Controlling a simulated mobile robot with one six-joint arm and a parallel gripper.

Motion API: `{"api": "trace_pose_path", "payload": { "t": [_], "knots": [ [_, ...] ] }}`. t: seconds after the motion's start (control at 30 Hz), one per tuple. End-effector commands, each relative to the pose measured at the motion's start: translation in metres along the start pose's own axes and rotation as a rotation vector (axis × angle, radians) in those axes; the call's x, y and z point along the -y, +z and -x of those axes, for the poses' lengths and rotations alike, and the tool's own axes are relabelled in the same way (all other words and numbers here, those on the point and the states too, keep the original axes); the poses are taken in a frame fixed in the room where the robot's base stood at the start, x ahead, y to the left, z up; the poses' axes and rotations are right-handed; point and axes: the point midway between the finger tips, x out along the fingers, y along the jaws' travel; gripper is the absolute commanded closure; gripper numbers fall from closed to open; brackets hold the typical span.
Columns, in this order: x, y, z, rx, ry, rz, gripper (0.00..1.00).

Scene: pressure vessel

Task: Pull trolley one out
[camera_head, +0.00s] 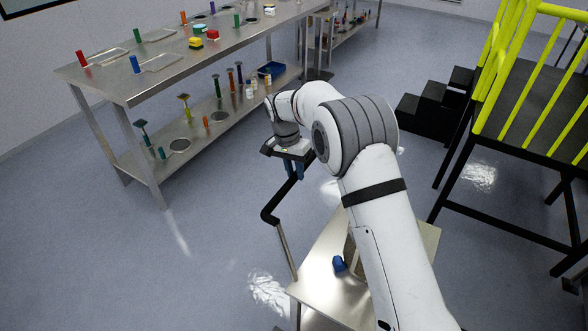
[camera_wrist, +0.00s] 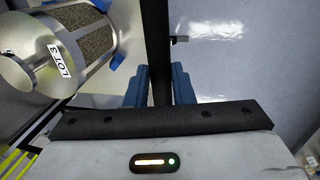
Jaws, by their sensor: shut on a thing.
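A small metal trolley (camera_head: 318,287) stands in the lower middle of the head view, partly hidden behind my arm. No trolley number is readable.
A long steel workbench (camera_head: 150,85) with coloured tools and a lower shelf stands at the upper left. Black steps (camera_head: 432,105) and a platform with yellow rails (camera_head: 545,80) stand at the right. The floor left of the trolley is clear.

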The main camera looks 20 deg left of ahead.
Motion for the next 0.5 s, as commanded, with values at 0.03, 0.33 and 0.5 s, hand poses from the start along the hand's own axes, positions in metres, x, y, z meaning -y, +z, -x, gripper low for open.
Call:
{"api": "trace_pose_path", "payload": {
  "t": [0.03, 0.33, 0.5],
  "knots": [
    [-0.001, -0.0018, -0.0005, 0.0, -0.002, -0.003, 1.0],
    [-0.0054, -0.0063, -0.0013, 0.002, -0.001, -0.013, 0.61],
    [-0.0064, -0.0071, -0.0014, 0.002, -0.001, -0.015, 0.57]
  ]
}}
